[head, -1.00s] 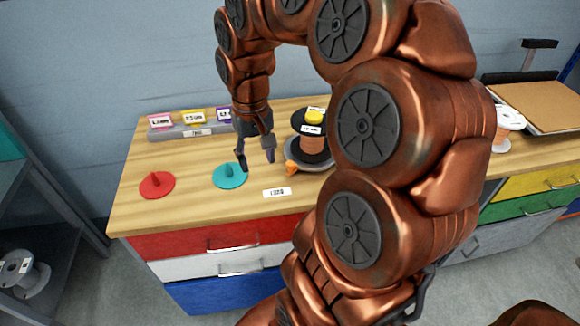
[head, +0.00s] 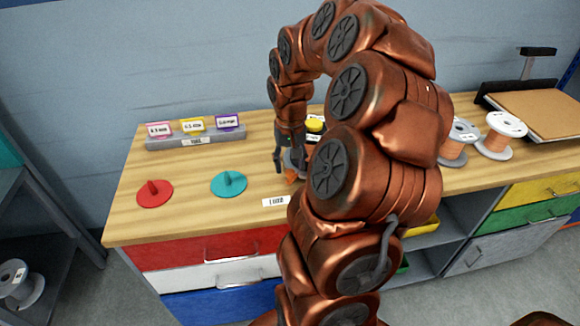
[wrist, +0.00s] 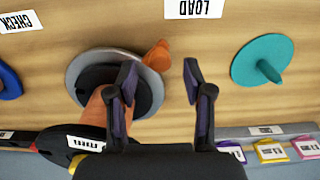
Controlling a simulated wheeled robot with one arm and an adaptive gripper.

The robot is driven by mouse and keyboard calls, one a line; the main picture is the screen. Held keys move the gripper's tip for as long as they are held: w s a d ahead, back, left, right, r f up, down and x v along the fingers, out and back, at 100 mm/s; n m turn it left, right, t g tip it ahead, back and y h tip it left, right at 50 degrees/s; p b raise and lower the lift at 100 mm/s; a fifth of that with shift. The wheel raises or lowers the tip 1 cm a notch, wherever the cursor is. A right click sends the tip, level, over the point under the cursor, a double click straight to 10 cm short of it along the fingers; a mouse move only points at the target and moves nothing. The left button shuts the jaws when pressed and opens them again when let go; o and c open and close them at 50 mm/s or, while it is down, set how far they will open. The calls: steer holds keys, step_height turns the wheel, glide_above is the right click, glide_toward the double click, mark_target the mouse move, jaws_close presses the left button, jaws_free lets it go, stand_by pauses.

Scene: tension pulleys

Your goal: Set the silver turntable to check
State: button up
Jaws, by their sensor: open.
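The silver turntable (wrist: 72,80) is a round grey disc on the wooden bench. A copper wire spool with black flanges (wrist: 98,112) stands on it. Its orange pointer (wrist: 157,56) sticks out from the rim on the LOAD label (wrist: 194,8) side. The CHECK label (wrist: 20,22) is at the upper left of the wrist view. My gripper (wrist: 160,68) is open, its fingers at either side of the pointer in the picture; contact cannot be told. In the head view, the orange pointer (head: 291,176) shows by my gripper, and my arm hides most of the turntable.
A teal disc with a peg (head: 229,184) and a red disc with a peg (head: 155,193) lie left of the turntable. A grey rack with coloured tags (head: 196,140) stands behind. More spools (head: 503,135) stand at right. The bench's front left is clear.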

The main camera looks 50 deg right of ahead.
steer(key=shift+f, duration=1.1)
steer(key=shift+c, duration=0.4)
jaws_close()
